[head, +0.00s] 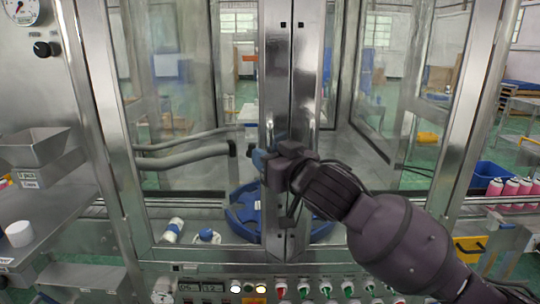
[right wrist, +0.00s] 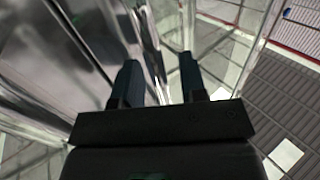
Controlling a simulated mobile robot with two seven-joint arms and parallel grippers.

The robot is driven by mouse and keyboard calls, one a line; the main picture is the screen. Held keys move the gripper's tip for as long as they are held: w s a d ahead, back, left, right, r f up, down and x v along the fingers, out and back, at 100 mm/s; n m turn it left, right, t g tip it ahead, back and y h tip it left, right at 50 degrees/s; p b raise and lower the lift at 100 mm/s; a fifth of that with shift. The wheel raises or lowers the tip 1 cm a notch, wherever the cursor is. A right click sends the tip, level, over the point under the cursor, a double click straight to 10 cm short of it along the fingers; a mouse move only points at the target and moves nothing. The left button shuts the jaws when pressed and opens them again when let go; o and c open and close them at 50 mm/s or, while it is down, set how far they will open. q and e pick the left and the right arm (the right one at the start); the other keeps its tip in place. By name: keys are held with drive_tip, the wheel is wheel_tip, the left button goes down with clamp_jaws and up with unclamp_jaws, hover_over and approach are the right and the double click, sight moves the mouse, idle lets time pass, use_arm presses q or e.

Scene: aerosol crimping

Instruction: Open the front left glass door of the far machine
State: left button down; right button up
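The front left glass door (head: 185,100) of the machine fills the middle left of the head view. Its steel upright (head: 276,75) stands beside a second upright (head: 305,75), with a thin dark line between them. My right gripper (head: 266,158) is at the left door's upright, at mid height. In the right wrist view its two dark fingers (right wrist: 158,85) are apart, with shiny metal showing between and beyond them. I cannot tell whether they touch the door. The door looks shut or nearly so. My left gripper is out of view.
Behind the glass are a blue round part (head: 243,212), a grey hose (head: 182,156) and a white bottle (head: 173,230). Buttons and knobs (head: 281,290) line the panel below. A steel hopper (head: 36,147) stands at left, pink cans (head: 512,187) at right.

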clamp_jaws()
drive_tip(key=shift+s, duration=0.2)
idle(0.3)
